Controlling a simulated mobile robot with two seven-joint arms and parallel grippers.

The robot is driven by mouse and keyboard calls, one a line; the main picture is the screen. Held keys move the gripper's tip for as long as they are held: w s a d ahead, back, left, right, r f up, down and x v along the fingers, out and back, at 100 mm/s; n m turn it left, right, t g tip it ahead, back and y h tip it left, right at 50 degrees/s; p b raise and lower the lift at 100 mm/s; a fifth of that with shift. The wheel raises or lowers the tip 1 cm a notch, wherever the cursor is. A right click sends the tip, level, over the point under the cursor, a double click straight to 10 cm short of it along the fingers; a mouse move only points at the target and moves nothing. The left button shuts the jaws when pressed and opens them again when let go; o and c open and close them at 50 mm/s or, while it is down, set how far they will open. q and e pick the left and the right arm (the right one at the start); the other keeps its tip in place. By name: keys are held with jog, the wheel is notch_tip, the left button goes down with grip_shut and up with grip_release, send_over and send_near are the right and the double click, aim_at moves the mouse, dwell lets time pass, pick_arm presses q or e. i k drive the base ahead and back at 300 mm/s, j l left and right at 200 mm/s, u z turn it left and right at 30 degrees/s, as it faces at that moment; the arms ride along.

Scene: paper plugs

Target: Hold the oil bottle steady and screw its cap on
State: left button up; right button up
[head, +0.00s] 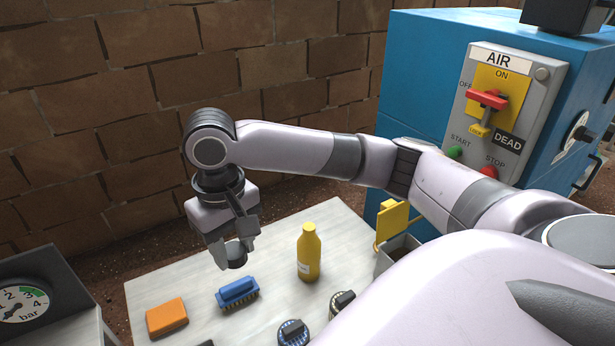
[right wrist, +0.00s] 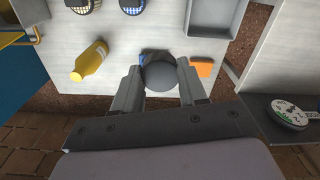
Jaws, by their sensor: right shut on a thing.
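The yellow oil bottle (head: 309,256) stands upright on the pale table, with a small label on its side. It also shows in the right wrist view (right wrist: 90,62). No separate cap can be made out on its top. My right gripper (head: 234,250) is left of the bottle and above the table, apart from the bottle. It is shut on a dark grey round piece (head: 237,257), which looks like the cap. In the right wrist view this piece (right wrist: 160,74) sits between the two fingertips. My left gripper is not in view.
A blue brush (head: 237,292) and an orange block (head: 167,316) lie on the table (head: 205,279) near the gripper. Knurled round parts (head: 293,333) are at the front. A grey bin (head: 397,253) stands right of the bottle, and a blue cabinet (head: 425,75) behind.

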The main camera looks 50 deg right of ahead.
aim_at(309, 244)
jog(key=z, duration=0.4)
jog(key=j+z, duration=0.15)
jog(key=z, duration=0.3)
jog(key=k+z, duration=0.1)
jog(key=z, duration=0.7)
jog(key=k+z, duration=0.1)
jog(key=z, duration=0.35)
jog(key=i+l, duration=0.25)
jog(key=i, duration=0.2)
